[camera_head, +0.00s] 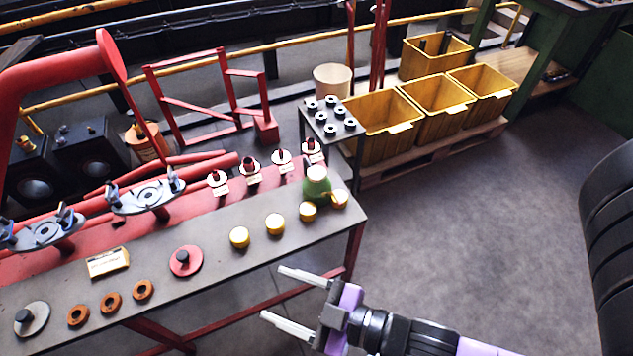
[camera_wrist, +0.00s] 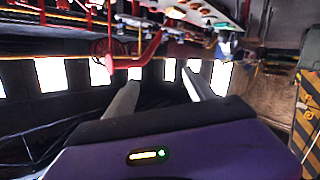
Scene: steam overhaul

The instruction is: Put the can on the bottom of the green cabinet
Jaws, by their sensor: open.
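A green can-like container (camera_head: 317,184) with a pale rounded top stands at the right end of the long grey table (camera_head: 215,262), close to several yellow round pieces. It is the only thing that looks like the can. A dark green bench or cabinet (camera_head: 545,48) stands at the top right in the head view, with a low wooden board (camera_head: 538,80) at its bottom; its inside is mostly hidden. My gripper (camera_head: 274,294) is open and empty, in front of the table's near edge and apart from the can. Its two spread fingers (camera_wrist: 160,98) show in the wrist view with nothing between them.
Yellow crates (camera_head: 435,103) sit on a low pallet (camera_head: 440,150) between table and cabinet. A small stand (camera_head: 333,122) with dark round parts is behind the table's right end. Red pipes and frames lie behind. Grey floor (camera_head: 470,240) is free at right.

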